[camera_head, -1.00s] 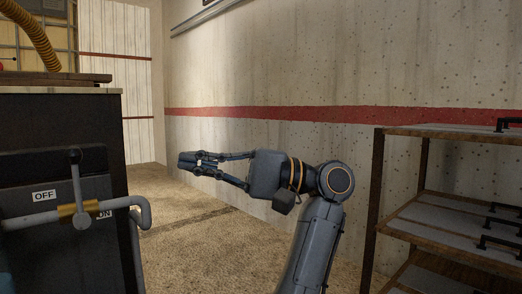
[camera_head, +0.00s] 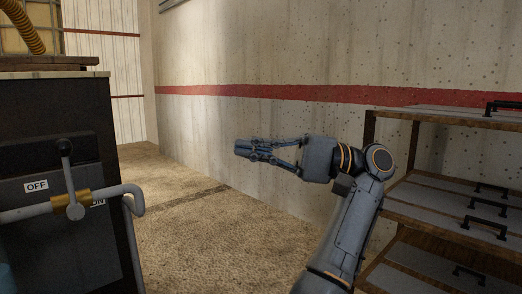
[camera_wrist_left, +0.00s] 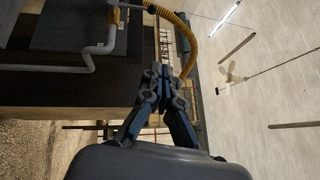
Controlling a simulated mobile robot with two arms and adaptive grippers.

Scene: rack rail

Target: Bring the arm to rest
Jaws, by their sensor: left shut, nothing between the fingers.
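My left arm reaches up from the bottom of the head view, bent at a joint, with its forearm pointing left. My left gripper (camera_head: 242,149) is held in the air in front of the concrete wall, above the bare floor. Its fingers are shut and empty, touching nothing. In the left wrist view the gripper (camera_wrist_left: 163,72) shows its fingertips together. My right gripper is not in view.
A dark cabinet (camera_head: 60,115) with a lever (camera_head: 70,180), a grey pipe (camera_head: 128,190) and OFF/ON labels stands at left. A shelf rack (camera_head: 440,190) with black handles is at right, close to my arm. The floor (camera_head: 190,235) between is clear.

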